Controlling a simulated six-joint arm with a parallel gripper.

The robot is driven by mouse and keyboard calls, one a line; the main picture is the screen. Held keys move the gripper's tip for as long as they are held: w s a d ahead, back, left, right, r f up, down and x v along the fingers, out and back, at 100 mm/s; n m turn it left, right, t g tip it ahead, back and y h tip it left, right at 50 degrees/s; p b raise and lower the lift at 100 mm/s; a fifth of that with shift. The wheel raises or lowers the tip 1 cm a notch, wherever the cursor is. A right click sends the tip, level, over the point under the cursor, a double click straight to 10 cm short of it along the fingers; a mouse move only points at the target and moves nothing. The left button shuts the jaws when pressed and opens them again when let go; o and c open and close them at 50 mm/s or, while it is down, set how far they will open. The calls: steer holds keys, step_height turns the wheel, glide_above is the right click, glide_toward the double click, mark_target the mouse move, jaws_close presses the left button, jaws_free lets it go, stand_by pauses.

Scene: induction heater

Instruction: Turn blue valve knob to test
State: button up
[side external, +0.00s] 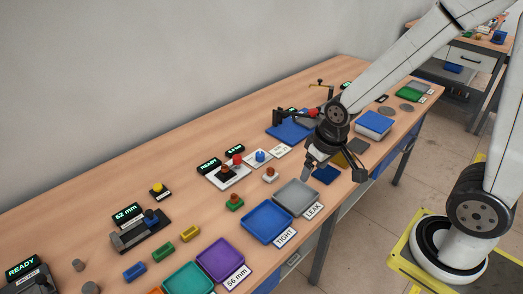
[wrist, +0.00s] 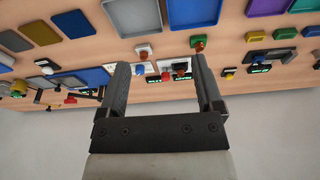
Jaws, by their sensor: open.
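My gripper (side external: 333,170) is open and empty, above the table to the right of the knob in the side view. In the wrist view my gripper (wrist: 160,66) has its two fingers wide apart, and nothing is between them in contact.
A white board with a red knob (side external: 238,159) and a READY display sits beside the valve. Blue (side external: 267,222) and grey (side external: 296,194) trays lie at the front edge. A blue mat (side external: 290,131) lies behind my gripper.

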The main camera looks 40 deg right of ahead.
steer(key=w+d+f+m+h, duration=0.1)
steer(key=w+d+f+m, duration=0.1)
steer(key=w, duration=0.5)
steer(key=w+d+f+m, duration=0.2)
steer(key=w, duration=0.6)
steer(key=m+h, duration=0.2)
steer(key=m, duration=0.2)
glide_toward(260, 154)
steer(key=shift+d+f+t, duration=0.25)
steer(key=shift+f+t, duration=0.05)
steer(key=shift+f, duration=0.65)
steer(key=shift+f, duration=0.15)
steer(key=shift+x, duration=3.75)
jaws_close()
